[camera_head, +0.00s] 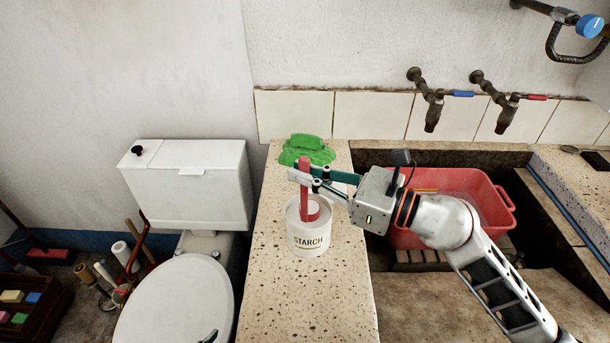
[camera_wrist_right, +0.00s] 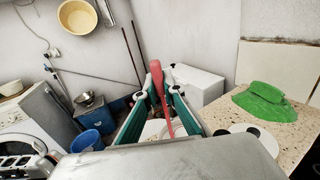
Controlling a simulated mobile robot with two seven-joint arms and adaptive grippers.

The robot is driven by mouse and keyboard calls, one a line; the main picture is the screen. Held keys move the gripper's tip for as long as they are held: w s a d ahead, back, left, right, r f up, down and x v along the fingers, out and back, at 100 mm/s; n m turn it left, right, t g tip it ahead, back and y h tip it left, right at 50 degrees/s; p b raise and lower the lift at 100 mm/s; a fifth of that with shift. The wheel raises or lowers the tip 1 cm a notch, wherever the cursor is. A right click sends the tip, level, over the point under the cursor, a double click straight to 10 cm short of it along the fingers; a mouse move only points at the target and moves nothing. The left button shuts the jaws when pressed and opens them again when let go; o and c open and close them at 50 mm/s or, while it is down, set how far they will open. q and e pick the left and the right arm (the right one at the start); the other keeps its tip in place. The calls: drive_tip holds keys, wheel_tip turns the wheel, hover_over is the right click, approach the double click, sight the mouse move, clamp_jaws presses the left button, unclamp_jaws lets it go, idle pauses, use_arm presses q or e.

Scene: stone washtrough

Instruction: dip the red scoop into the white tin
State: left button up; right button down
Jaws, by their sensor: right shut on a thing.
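The white tin (camera_head: 308,241), labelled STARCH, stands upright and open on the speckled stone ledge. My right gripper (camera_head: 303,178) is shut on the handle of the red scoop (camera_head: 304,194), above the tin. The scoop stands nearly upright, and its lower end shows within the outline of the tin's mouth. How deep it reaches cannot be told. In the right wrist view the red scoop (camera_wrist_right: 158,82) stands between the fingertips (camera_wrist_right: 155,93).
A green cloth (camera_head: 308,150) lies on the ledge (camera_head: 325,300) behind the tin. A red basin (camera_head: 490,205) sits in the trough at right, under two taps (camera_head: 435,105). A toilet (camera_head: 180,305) stands left of the ledge. The ledge in front of the tin is clear.

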sight(305, 158)
drive_tip(key=shift+r+p, duration=0.45)
drive_tip(key=shift+r, duration=0.3)
drive_tip(key=shift+r+p, duration=2.65)
drive_tip(key=shift+r, duration=0.05)
